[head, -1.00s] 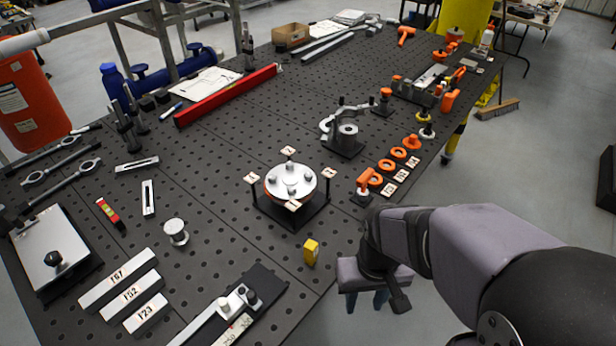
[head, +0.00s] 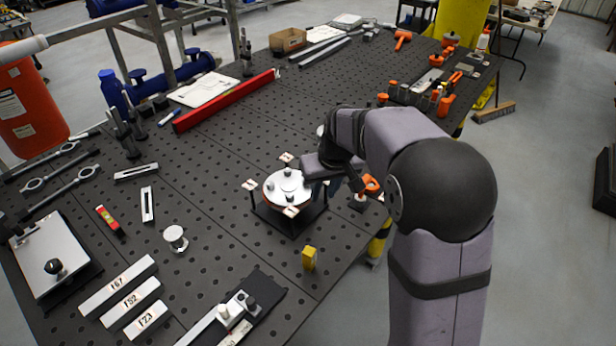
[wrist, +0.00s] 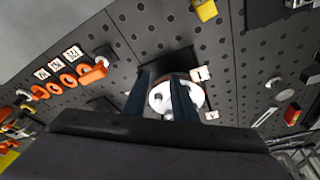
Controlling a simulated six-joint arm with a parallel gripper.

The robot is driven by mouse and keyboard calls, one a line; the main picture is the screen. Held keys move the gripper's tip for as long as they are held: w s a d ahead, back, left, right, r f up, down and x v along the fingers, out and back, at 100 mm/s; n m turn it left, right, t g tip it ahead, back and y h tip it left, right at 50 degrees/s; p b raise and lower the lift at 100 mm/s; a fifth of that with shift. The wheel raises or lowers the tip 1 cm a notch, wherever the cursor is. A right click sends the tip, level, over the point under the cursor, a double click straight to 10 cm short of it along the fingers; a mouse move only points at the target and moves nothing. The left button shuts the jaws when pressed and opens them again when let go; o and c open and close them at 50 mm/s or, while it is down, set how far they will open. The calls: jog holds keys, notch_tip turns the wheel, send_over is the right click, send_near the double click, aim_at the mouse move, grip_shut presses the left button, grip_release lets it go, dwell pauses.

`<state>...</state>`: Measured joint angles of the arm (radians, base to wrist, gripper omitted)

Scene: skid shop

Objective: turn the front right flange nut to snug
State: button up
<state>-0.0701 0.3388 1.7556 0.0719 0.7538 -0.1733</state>
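The flange (head: 279,200) is a round silver disc with an orange edge on a dark square stand with corner posts bearing small white tags. Small silver nuts (head: 270,186) and a central hub stand on its top. My gripper (head: 327,190) is at the right side of the flange, fingers pointing down, and hides the right-hand tag. In the wrist view the flange disc (wrist: 165,101) shows between the two dark fingers of my gripper (wrist: 159,80), which are apart with nothing visibly held. I cannot tell which nut is the front right one, nor whether a finger touches anything.
A yellow block (head: 309,259) stands in front of the flange. An orange part (head: 370,185) is just right of my gripper, near the table's edge. In the wrist view, orange rings (wrist: 68,79) and numbered tags lie to the left.

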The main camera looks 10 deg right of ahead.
jog(key=t, duration=0.1)
send_near(308, 189)
jog(key=shift+n, duration=0.4)
jog(key=shift+w+r+p+x, duration=0.1)
jog(key=shift+w+p+x, duration=0.15)
jog(key=shift+p+x, duration=0.6)
jog(key=shift+w+r+p+x, duration=0.1)
jog(key=shift+w+p+x, duration=0.15)
jog(key=shift+x, duration=1.1)
jog(key=shift+w+r+p+x, duration=0.1)
jog(key=shift+w+p+x, duration=0.1)
jog(key=shift+p+x, duration=0.6)
jog(key=shift+w+a+f, duration=0.1)
jog(key=shift+a+f, duration=0.05)
jog(key=shift+f, duration=0.1)
grip_shut()
